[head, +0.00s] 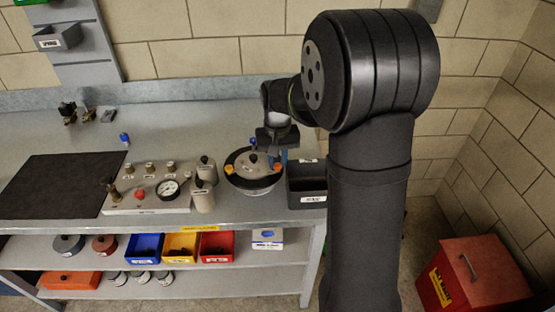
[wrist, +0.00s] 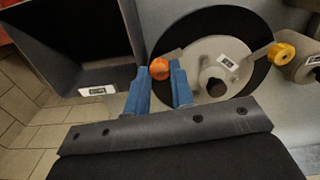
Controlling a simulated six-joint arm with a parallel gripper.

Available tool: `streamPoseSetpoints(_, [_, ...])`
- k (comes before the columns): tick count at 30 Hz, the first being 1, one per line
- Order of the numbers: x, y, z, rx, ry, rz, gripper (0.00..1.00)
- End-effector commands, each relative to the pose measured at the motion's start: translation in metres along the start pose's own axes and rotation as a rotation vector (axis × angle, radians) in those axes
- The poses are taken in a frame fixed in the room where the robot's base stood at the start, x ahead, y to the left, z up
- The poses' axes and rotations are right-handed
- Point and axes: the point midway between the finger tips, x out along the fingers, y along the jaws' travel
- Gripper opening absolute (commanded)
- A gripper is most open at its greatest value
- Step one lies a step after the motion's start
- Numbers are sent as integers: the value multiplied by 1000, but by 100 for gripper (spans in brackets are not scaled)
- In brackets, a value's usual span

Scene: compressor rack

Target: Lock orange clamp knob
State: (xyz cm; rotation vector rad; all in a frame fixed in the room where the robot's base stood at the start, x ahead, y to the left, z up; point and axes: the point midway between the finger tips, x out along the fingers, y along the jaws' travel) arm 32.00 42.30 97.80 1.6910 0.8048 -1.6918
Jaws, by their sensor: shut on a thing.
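The orange clamp knob (wrist: 159,69) sits at the edge of a round unit with a grey lid (wrist: 208,62) and a black ring (wrist: 190,32). My gripper (wrist: 159,68) has blue fingers, one on each side of the orange knob, and is shut on it. In the head view my gripper (head: 282,157) reaches down to the right edge of the round unit (head: 253,187), and the orange knob shows only in part beside the fingers. A yellow knob (wrist: 283,53) sits on the opposite side of the lid in the wrist view.
A dark open bin (head: 307,199) stands right of the round unit, close to my gripper; it also shows in the wrist view (wrist: 72,80). A black mat (head: 60,184) lies further left.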

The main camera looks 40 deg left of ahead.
Motion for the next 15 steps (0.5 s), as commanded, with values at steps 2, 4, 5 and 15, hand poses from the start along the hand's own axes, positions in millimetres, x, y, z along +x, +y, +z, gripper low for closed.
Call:
streamPoseSetpoints(2, [-1, 0, 0, 73, 2, 0, 0])
streamPoseSetpoints(4, [-1, 0, 0, 139, 2, 0, 0])
streamPoseSetpoints(5, [-1, 0, 0, 168, 2, 0, 0])
streamPoseSetpoints(15, [-1, 0, 0, 484, 2, -1, 0])
